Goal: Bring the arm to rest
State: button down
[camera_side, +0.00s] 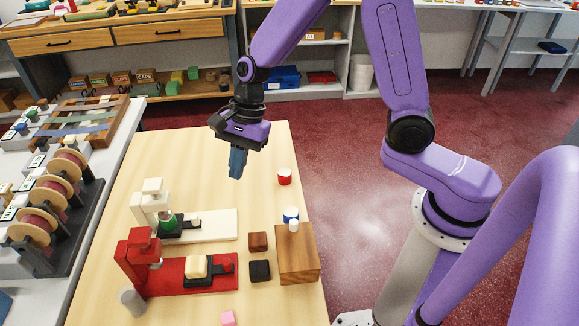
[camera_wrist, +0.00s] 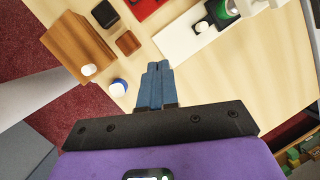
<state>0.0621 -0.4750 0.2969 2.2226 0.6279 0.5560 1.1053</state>
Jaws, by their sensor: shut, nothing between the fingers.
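My gripper (camera_side: 237,163) hangs from my purple arm above the far part of the light wood table (camera_side: 190,310). Its blue fingers are shut together with nothing between them. In the wrist view the shut fingers (camera_wrist: 156,85) point out over bare tabletop. My gripper is apart from everything on the table. The nearest things in the side view are a red and white round piece (camera_side: 285,177) to its right and a white press-like stand (camera_side: 210,226) nearer the camera, with a green round item (camera_side: 167,222) on it.
A red stand (camera_side: 205,283) holds a cream block (camera_side: 196,266). A brown block (camera_side: 258,241), a black block (camera_side: 260,270), a wooden box (camera_side: 298,262) and a blue and white piece (camera_side: 291,214) are at right. A side counter with spools (camera_side: 66,165) is at left.

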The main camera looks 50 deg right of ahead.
jog(key=s+d+r+n+h, duration=0.1)
jog(key=s+d+n, duration=0.3)
jog(key=s+n, duration=0.4)
jog(key=s+d+r+n+h, duration=0.1)
jog(key=s+d+r+n, duration=0.2)
jog(key=s+n, duration=0.4)
jog(key=s+d+r+n+h, duration=0.1)
jog(key=s+d+r+n, duration=0.2)
jog(key=s+d+n, duration=0.2)
jog(key=s+n, duration=0.3)
jog(key=n, duration=0.3)
jog(key=shift+s+d+n+h, duration=0.15)
jog(key=shift+s+n+h, duration=0.15)
